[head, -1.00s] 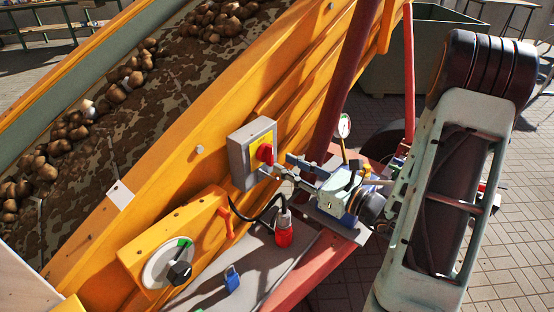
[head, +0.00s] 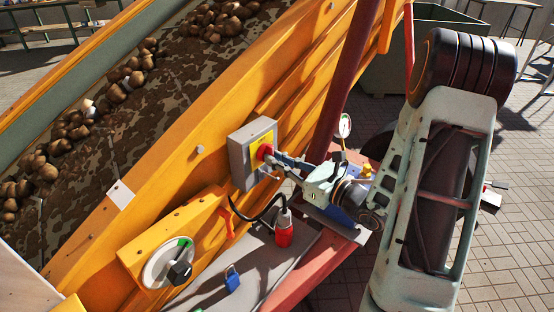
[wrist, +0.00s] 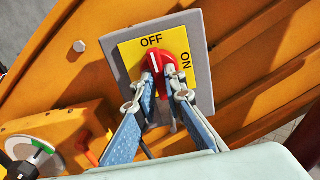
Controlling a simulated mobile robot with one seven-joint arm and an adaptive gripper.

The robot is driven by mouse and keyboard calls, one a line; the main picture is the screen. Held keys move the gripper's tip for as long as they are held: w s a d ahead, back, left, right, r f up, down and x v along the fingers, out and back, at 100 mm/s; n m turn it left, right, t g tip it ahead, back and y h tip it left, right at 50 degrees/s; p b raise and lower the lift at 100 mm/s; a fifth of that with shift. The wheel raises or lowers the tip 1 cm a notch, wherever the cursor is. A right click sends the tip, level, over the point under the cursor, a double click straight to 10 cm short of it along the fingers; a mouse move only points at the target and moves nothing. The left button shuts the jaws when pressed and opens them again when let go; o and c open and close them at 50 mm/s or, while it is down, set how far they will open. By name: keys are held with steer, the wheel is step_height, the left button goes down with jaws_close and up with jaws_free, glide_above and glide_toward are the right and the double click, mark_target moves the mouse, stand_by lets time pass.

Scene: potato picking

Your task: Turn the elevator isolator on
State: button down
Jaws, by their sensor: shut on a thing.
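The elevator isolator is a grey box (head: 238,158) with a yellow plate, on the orange side panel of the conveyor. Its red knob (head: 264,151) also shows in the wrist view (wrist: 172,66), below the word OFF and left of the word ON. A white mark on the knob lies toward the OFF side. My gripper (wrist: 164,88) has its fingers on either side of the knob and is shut on it. In the head view my gripper (head: 275,160) reaches the box from the right. The fingertips partly cover the knob.
Below left is a black rotary switch (head: 180,272) on a pale disc. A red plug (head: 284,236) with a black cable and a blue padlock (head: 232,282) lie near the grey ledge. A pressure gauge (head: 344,126) stands behind my gripper. Potatoes (head: 116,92) lie on the conveyor.

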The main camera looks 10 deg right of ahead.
steer(key=shift+r+m+p, duration=0.1)
steer(key=shift+m+p, duration=0.2)
steer(key=shift+p, duration=0.1)
steer(key=m+p, duration=0.3)
steer(key=shift+r+p, duration=0.15)
steer(key=shift+p, duration=0.2)
steer(key=m+p, duration=0.5)
steer(key=m, duration=0.1)
steer(key=shift+s, duration=0.1)
steer(key=m+p, duration=0.4)
steer(key=shift+a+m+p, duration=0.1)
steer(key=shift+m+p, duration=1.1)
steer(key=shift+m, duration=0.9)
steer(key=c, duration=2)
jaws_free()
